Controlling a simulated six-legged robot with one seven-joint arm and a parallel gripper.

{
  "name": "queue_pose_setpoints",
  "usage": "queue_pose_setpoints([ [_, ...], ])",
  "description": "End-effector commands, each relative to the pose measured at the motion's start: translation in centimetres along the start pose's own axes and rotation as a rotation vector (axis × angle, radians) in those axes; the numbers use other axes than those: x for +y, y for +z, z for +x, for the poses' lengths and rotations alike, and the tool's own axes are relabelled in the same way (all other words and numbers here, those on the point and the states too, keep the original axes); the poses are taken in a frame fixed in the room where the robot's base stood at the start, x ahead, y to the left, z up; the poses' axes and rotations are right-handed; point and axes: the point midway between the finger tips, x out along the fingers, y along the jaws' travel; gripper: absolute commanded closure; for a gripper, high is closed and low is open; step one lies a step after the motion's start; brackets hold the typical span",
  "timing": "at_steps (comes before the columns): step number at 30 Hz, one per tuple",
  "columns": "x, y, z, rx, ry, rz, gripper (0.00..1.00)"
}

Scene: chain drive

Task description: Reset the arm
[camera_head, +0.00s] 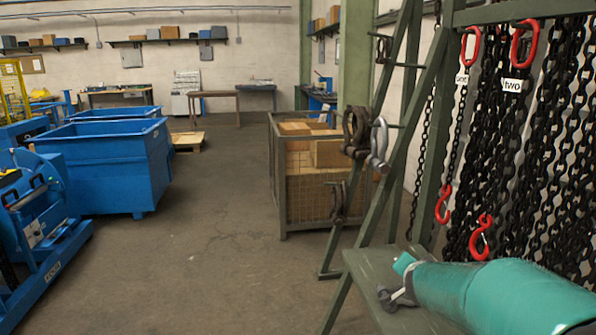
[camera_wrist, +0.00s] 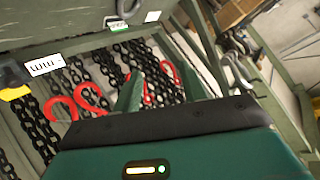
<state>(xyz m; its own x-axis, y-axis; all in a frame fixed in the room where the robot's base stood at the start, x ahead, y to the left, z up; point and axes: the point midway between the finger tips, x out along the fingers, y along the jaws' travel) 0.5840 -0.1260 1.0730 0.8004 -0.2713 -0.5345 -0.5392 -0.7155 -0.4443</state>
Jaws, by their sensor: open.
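My arm is teal and reaches in from the lower right of the head view. My gripper (camera_head: 404,264) is over the green shelf (camera_head: 362,270) of the rack. In the wrist view my gripper (camera_wrist: 160,84) shows two green fingers apart, with nothing held between them. Black chains (camera_wrist: 120,62) and red hooks (camera_wrist: 88,98) lie beyond the fingers; I cannot tell whether they touch. In the head view black chains (camera_head: 505,150) hang from the rack at right, with red links above and red hooks (camera_head: 481,238) below.
A grey shackle (camera_head: 397,297) lies on the shelf beside my arm. More shackles (camera_head: 379,146) hang on the rack's frame. A mesh crate with cardboard boxes (camera_head: 328,153) stands behind it. Blue bins (camera_head: 112,172) stand at left. The floor between is clear.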

Motion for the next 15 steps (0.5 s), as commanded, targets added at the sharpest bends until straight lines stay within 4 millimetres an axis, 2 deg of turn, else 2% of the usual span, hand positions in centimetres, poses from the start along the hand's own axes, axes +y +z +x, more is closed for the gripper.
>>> queue_pose_setpoints([
  [1,-1.4,0.4,-2.0,-0.034,-0.055,-0.033,0.58],
  [3,-3.0,1.5,-4.7,-0.094,-0.119,-0.086,0.58],
  [7,-4.6,3.8,-9.7,-0.202,-0.211,-0.199,0.58],
  [11,-4.7,6.3,-14.8,-0.304,-0.261,-0.325,0.58],
  [15,-3.2,9.0,-19.9,-0.403,-0.267,-0.469,0.58],
])
